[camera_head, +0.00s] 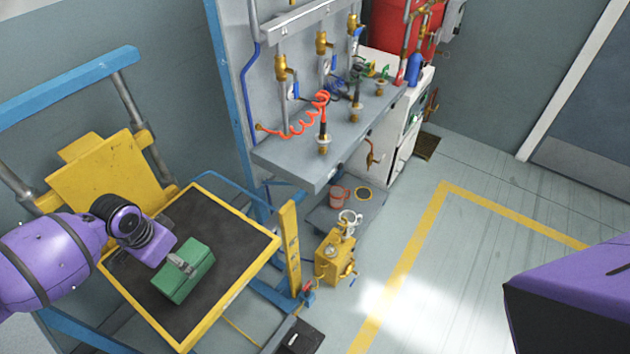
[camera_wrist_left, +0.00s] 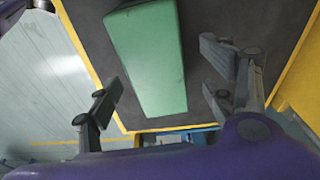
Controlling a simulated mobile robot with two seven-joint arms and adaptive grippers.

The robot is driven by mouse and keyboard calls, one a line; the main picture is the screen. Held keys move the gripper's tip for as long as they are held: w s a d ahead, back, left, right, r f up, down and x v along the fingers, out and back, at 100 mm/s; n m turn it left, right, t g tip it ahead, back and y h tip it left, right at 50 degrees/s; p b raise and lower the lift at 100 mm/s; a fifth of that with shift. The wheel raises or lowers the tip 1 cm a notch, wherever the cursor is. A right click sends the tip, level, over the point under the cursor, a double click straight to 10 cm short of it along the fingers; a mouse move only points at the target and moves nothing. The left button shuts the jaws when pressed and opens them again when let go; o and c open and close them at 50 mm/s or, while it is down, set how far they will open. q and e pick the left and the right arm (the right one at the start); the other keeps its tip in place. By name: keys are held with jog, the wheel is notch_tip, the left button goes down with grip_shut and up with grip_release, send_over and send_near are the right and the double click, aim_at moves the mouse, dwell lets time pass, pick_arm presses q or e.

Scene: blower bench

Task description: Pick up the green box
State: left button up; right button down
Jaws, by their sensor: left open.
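The green box (camera_head: 184,270) lies on the dark top of a yellow-framed cart (camera_head: 228,236) in the head view. My left gripper (camera_head: 183,264) is over the box, and part of the box's top is hidden behind it. In the left wrist view the green box (camera_wrist_left: 149,58) stands out between the two spread fingers of my left gripper (camera_wrist_left: 160,92). There is a visible gap on each side, and neither finger touches the box. My right gripper is not in view.
A yellow upright plate (camera_head: 110,172) and blue rails (camera_head: 70,86) stand behind the cart. A grey bench (camera_head: 318,150) with brass fittings and a coiled orange hose is to its right. A small yellow device (camera_head: 335,258) stands beside the cart. The floor at right is clear.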

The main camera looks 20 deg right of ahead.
pick_arm(q)
jog(key=f, duration=0.4)
jog(key=shift+d, duration=0.3)
jog(key=c, duration=1.8)
jog(key=shift+r, duration=0.1)
grip_shut()
jog(key=shift+r, duration=0.1)
